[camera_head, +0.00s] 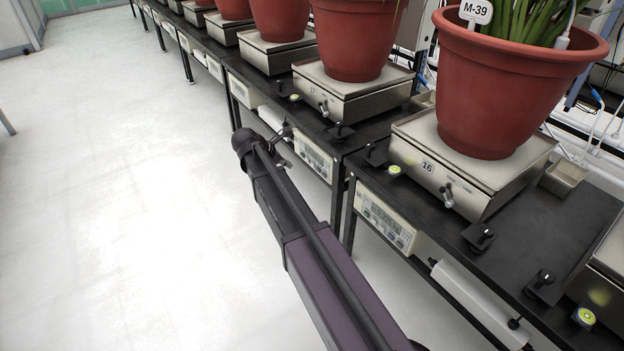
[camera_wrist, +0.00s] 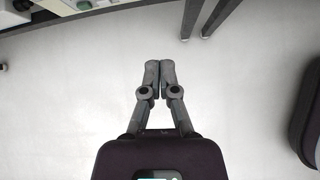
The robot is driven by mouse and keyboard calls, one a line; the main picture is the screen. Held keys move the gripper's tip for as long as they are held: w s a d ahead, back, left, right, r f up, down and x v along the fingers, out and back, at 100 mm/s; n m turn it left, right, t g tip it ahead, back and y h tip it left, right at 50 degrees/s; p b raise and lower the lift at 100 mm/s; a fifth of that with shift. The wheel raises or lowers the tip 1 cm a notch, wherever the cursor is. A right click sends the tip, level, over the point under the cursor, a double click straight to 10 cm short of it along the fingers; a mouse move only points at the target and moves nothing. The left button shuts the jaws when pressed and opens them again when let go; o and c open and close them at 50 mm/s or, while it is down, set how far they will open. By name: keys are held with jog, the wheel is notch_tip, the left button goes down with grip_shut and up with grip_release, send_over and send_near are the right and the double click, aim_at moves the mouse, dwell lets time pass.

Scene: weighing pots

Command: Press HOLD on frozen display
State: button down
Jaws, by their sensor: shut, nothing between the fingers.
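A pale display panel (camera_head: 386,222) with a grey screen and small buttons hangs on the front of the bench below the scale marked 16 (camera_head: 427,167). A second such panel (camera_head: 314,157) hangs farther along, near the end of my arm. The screen digits and button labels are too small to read, so I cannot tell which display is frozen or which button is HOLD. My gripper (camera_wrist: 160,66) is shut and empty in the wrist view, above bare floor. Part of a panel with buttons (camera_wrist: 84,5) shows at that view's top left, apart from the fingertips.
Red pots, one tagged M-39 (camera_head: 510,65), stand on scales along the black benches (camera_head: 535,225). Bench legs (camera_wrist: 208,18) show at the top of the wrist view. The white floor (camera_head: 120,200) at left is clear.

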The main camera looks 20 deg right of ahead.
jog(key=shift+w+a+f+n+b, duration=0.15)
jog(key=shift+w+f+n+b, duration=0.15)
jog(key=shift+f+b, duration=0.2)
jog(key=shift+w+a+f+n+b, duration=0.1)
jog(key=shift+w+f+n+b, duration=0.1)
jog(key=shift+w+f+b, duration=0.3)
jog(key=shift+s, duration=0.1)
jog(key=shift+d+f, duration=0.1)
jog(key=shift+f, duration=0.05)
jog(key=b, duration=0.7)
send_near(318, 170)
jog(key=x, duration=0.7)
jog(key=shift+f, duration=0.65)
